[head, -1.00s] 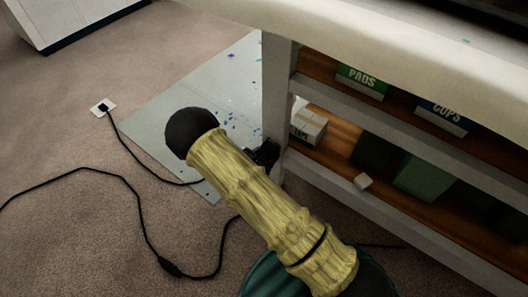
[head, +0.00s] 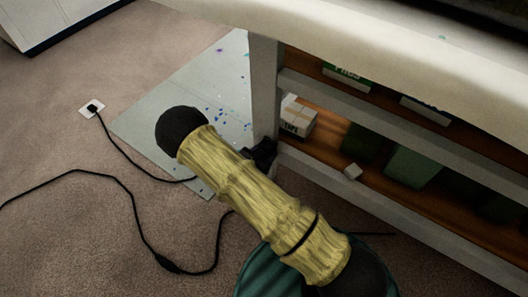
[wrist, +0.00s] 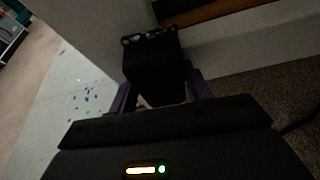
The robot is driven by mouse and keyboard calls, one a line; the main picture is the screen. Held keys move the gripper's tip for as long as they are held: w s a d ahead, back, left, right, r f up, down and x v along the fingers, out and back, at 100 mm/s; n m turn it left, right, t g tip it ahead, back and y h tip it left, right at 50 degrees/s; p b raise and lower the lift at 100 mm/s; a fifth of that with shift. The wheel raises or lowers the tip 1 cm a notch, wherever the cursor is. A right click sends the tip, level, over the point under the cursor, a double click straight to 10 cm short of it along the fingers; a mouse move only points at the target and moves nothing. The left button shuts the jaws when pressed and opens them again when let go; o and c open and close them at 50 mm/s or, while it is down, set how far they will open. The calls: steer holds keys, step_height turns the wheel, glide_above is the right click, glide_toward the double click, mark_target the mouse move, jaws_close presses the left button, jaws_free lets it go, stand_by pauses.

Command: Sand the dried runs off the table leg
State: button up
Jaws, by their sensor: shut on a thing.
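The table leg (head: 264,90) is a pale grey upright post at the near corner of the shelved table. My gripper (head: 262,152) is low beside this leg, mostly hidden by my arm in the head view. In the wrist view, its two dark purple fingers are shut on a black block (wrist: 150,62). The block's far end has a row of pale specks and is against or very close to the pale leg (wrist: 92,35); I cannot tell if it touches. I cannot make out the dried runs on the leg.
A grey sheet with blue spots (head: 185,95) lies on the carpet left of the leg. A black cord runs from a floor outlet (head: 92,109) across the carpet.

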steer(key=shift+w, duration=0.1)
steer(key=w+a, duration=0.2)
steer(key=a, duration=0.1)
steer(key=shift+w+a, duration=0.15)
stand_by(0.5)
steer(key=s+a+p, duration=0.1)
steer(key=s+a, duration=0.2)
steer(key=s, duration=0.1)
steer(key=shift+s+a+p, duration=0.35)
steer(key=shift+s, duration=0.05)
stand_by(0.3)
steer(key=shift+s+a+p, duration=0.3)
steer(key=shift+s+a, duration=0.6)
steer(key=shift+s, duration=0.3)
